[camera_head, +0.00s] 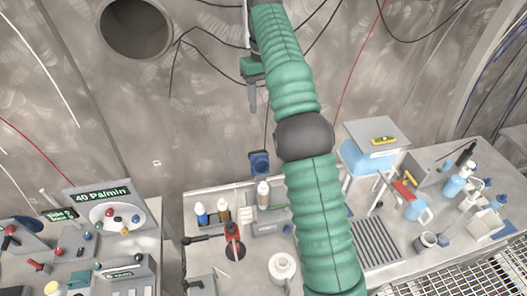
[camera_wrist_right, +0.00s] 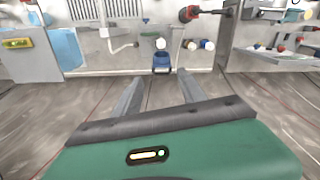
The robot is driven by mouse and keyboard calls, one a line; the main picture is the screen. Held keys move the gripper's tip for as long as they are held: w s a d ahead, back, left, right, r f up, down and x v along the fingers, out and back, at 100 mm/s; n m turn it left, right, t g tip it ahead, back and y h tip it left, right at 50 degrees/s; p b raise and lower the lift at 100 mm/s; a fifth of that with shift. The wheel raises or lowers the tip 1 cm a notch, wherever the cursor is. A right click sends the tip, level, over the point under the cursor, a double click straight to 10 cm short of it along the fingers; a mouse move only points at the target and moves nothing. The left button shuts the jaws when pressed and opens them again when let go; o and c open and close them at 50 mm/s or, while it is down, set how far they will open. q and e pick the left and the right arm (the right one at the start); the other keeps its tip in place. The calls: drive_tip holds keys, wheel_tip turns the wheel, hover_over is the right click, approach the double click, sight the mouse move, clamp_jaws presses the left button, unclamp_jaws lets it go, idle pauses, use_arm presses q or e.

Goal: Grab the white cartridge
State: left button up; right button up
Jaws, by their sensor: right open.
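My right gripper (camera_head: 252,100) is raised in front of the tunnel wall, above and apart from the bench. In the wrist view its two fingers (camera_wrist_right: 162,92) are spread with nothing between them. My left gripper is out of view.
Bottles with blue (camera_head: 201,212) and brown (camera_head: 223,212) bodies stand left of the cylinder. A red-handled tool (camera_head: 232,238) lies nearby. A white round container (camera_head: 283,268) sits nearer. A blue box with a grey lid (camera_head: 370,150) stands right. My right arm hides part of the bench.

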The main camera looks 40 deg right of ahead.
drive_tip(key=f+n, duration=0.2)
drive_tip(key=f, duration=0.1)
drive_tip(key=f+n+b, duration=0.1)
drive_tip(key=f+n, duration=0.2)
drive_tip(key=f, duration=0.1)
drive_tip(key=f+n, duration=0.3)
drive_tip(key=shift+w+d+f+b, duration=0.2)
drive_tip(key=shift+w+f+b, duration=0.05)
drive_tip(key=shift+f+b, duration=0.1)
drive_tip(key=c, duration=0.3)
drive_tip(key=n+p, duration=0.2)
drive_tip(key=n, duration=0.4)
hover_over(263, 183)
wheel_tip(263, 183, down, 18)
drive_tip(key=shift+d+r, duration=0.15)
drive_tip(key=shift+r, duration=0.05)
drive_tip(key=shift+c, duration=0.2)
drive_tip(key=shift+f+p, duration=0.35)
drive_tip(key=shift+f, duration=0.05)
drive_tip(key=f+p, duration=0.1)
drive_tip(key=f, duration=0.1)
drive_tip(key=f+p, duration=0.1)
drive_tip(key=f, duration=0.1)
drive_tip(key=shift+s+a, duration=0.15)
drive_tip(key=shift+a, duration=0.05)
drive_tip(key=shift+f, duration=0.3)
clamp_jaws()
